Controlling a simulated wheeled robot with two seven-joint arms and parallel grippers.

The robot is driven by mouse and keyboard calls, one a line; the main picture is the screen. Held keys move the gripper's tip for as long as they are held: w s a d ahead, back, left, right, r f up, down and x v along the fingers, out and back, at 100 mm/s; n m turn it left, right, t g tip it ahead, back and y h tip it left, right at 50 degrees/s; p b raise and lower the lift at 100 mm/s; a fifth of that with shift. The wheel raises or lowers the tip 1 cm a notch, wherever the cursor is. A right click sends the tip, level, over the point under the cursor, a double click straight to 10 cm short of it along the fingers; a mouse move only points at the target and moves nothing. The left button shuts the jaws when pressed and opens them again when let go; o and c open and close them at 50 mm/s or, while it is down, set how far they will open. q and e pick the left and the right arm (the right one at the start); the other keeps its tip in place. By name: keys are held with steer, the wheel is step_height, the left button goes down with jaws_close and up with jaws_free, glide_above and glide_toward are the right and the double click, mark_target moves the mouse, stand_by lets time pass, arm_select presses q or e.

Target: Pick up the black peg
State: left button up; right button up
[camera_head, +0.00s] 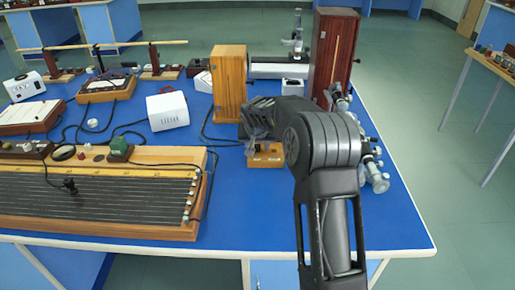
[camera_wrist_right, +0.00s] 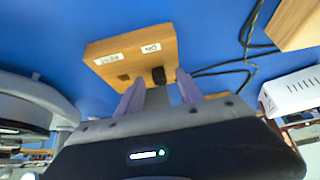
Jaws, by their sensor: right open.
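The black peg (camera_wrist_right: 158,76) stands at the edge of a small wooden block (camera_wrist_right: 118,50) with white labels, one reading ON. A small dark square mark or hole shows beside it on the block. The block (camera_head: 266,160) also shows in the head view, on the blue bench below my right gripper, where I cannot make out the peg clearly. My right gripper (camera_wrist_right: 160,92) is open, its two pale fingers pointing at the block, with the peg lying between them in the picture. I cannot tell the remaining gap. My left gripper is not in view.
A long wired wooden board (camera_head: 90,205) fills the bench's front left. A white box (camera_head: 167,110), a light wooden cabinet (camera_head: 229,85) and a dark wooden cabinet (camera_head: 333,55) stand behind. A metal instrument (camera_head: 372,165) is right of my arm. The blue bench top (camera_head: 235,210) is clear in front of the block.

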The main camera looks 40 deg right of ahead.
steer(key=shift+c, duration=0.4)
jaws_close()
stand_by(0.4)
